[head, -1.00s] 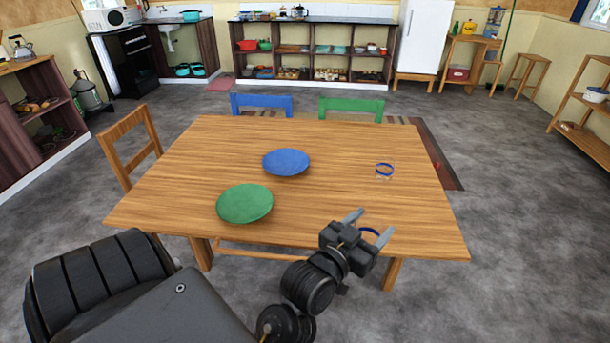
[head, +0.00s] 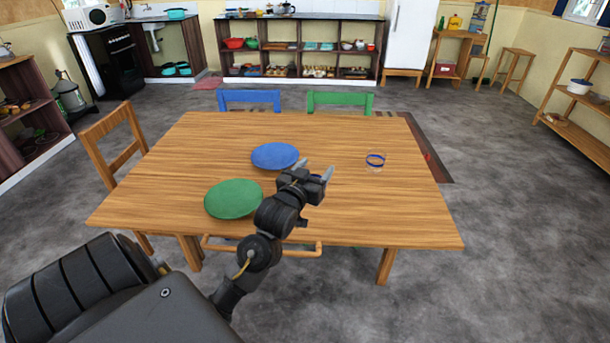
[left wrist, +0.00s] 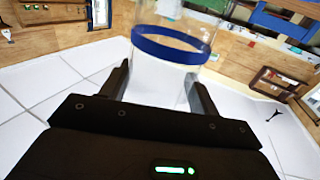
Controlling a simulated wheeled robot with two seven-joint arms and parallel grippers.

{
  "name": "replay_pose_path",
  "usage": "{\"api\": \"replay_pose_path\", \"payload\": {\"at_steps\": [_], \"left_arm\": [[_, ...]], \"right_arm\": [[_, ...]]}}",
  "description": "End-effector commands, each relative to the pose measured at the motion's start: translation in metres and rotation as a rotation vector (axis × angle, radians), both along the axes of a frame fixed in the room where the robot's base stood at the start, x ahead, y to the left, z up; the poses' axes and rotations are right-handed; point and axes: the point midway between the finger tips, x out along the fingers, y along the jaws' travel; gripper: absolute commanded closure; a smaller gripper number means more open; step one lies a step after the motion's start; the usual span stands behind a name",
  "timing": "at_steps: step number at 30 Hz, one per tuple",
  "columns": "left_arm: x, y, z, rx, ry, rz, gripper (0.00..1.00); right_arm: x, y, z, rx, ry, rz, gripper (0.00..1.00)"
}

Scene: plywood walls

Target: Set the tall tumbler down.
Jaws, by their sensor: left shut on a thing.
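My left gripper (head: 314,170) is over the table (head: 340,220), right of the blue plate (head: 275,156) and the green plate (head: 233,199). In the left wrist view, the gripper (left wrist: 158,88) is shut on a clear tumbler (left wrist: 172,50) with a dark blue band, between its two fingers. In the head view the held tumbler is mostly hidden or too clear to make out, so I cannot tell its height above the table. Another clear glass (head: 375,161) with a blue band stands on the table to the right. My right gripper is not in view.
A blue chair (head: 249,97) and a green chair (head: 340,100) stand at the far edge, and a wooden chair (head: 115,140) at the left. The table's right side and front right are bare.

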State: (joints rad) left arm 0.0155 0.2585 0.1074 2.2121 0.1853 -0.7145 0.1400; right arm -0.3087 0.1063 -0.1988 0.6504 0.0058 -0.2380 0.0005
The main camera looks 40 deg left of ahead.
Motion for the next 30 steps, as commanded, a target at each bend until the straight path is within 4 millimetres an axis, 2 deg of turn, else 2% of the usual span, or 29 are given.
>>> {"api": "replay_pose_path", "payload": {"at_steps": [3, 10, 19, 25, 30], "left_arm": [[0.021, 0.022, -0.019, 0.001, 0.004, 0.002, 0.75], [0.041, 0.042, -0.054, -0.001, 0.001, 0.001, 0.75], [0.047, 0.048, -0.065, -0.001, -0.001, 0.0, 0.75], [0.05, 0.05, -0.09, -0.001, 0.003, -0.001, 0.75], [0.049, 0.05, -0.099, 0.001, -0.002, 0.0, 0.75]], "right_arm": [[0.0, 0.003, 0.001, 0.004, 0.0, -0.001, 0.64], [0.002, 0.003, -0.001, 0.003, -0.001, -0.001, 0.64], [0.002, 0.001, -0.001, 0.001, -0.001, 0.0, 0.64], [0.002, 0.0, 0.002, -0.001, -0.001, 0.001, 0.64], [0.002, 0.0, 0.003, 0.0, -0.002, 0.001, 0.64]]}}
